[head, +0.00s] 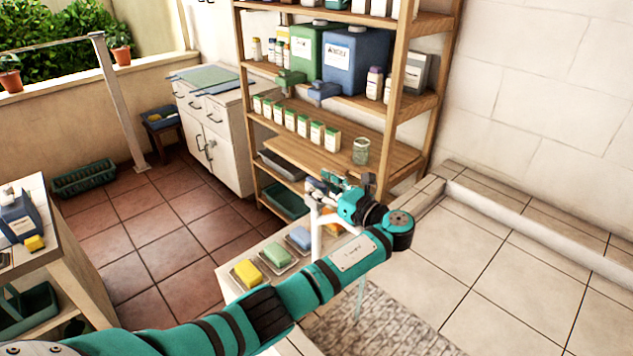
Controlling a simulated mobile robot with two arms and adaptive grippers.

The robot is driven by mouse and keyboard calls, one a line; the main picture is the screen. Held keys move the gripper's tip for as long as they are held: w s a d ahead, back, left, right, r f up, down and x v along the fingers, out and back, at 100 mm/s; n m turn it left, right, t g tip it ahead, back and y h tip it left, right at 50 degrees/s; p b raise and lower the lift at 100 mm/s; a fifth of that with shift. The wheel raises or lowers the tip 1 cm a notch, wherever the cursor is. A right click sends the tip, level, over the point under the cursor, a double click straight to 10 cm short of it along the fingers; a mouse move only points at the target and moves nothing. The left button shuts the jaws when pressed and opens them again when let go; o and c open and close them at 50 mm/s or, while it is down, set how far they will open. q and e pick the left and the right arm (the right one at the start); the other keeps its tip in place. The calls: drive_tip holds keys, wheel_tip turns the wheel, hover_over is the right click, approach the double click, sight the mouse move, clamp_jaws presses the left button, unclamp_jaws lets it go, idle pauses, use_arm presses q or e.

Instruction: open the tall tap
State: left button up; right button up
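The tall tap (316,240) is a white upright post on the tiled washbasin counter, partly hidden behind my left arm. My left gripper (326,188) is at the top of the tap, seen from behind and small. Its fingers are around or right beside the tap's head; I cannot tell which, nor whether they touch the handle. The handle and spout are mostly hidden by the gripper and forearm. A thin pale streak (360,298) shows below my forearm over the pebbled basin; it may be water. My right gripper is not in view.
Yellow (247,273), green (275,255) and blue (299,238) sponges sit on dishes left of the tap. A wooden shelf (345,160) with bottles, small boxes and a glass jar (361,151) stands close behind. The tiled counter (490,260) at right is clear.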

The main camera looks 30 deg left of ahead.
use_arm(q)
drive_tip(key=v, duration=1)
drive_tip(key=shift+d, duration=0.1)
